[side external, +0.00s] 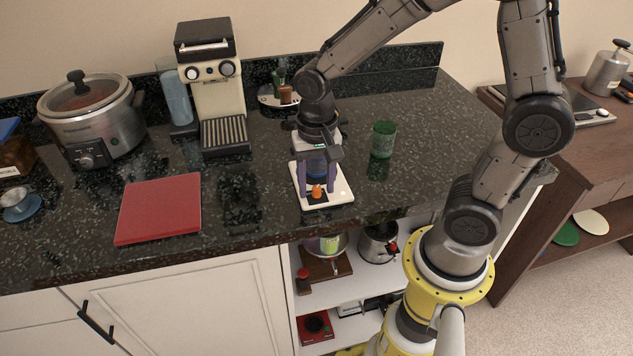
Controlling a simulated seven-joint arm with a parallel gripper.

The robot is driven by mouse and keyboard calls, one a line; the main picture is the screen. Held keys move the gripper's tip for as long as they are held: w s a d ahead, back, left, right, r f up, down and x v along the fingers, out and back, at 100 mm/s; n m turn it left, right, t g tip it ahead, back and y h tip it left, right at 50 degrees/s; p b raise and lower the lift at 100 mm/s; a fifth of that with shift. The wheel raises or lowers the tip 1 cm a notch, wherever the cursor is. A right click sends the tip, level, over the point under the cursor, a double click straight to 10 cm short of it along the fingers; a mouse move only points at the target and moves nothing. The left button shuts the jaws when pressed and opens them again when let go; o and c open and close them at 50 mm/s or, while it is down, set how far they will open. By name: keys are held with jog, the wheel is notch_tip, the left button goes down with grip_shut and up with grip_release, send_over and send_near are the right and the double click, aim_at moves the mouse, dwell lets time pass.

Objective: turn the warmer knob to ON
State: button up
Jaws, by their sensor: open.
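The white warmer (342,193) lies flat on the dark counter, right of the red board. An orange knob (317,191) sits on a black patch at its front edge; its pointer setting is too small to read. My gripper (317,184) points down over the warmer, with its purple fingers apart. One finger shows on each side of the knob, and I cannot tell whether either touches it. A blue round thing (317,168) shows between the fingers behind the knob; my gripper partly hides it and the back of the warmer.
A green glass (383,139) stands close right of my gripper. A red board (159,208) lies to the left. A coffee machine (213,85) and a slow cooker (92,117) stand at the back left. The counter's front edge is just before the warmer.

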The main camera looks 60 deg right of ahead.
aim_at(317, 187)
notch_tip(317, 187, up, 14)
dwell(0.6)
dwell(0.4)
jog(key=s+d+n+t, duration=0.1)
jog(key=s+n+t, duration=0.4)
jog(key=s+n, duration=0.4)
jog(key=s, duration=0.2)
jog(key=shift+s+d+f+t, duration=0.2)
jog(key=shift+s+d+t, duration=0.1)
jog(key=shift+s, duration=0.1)
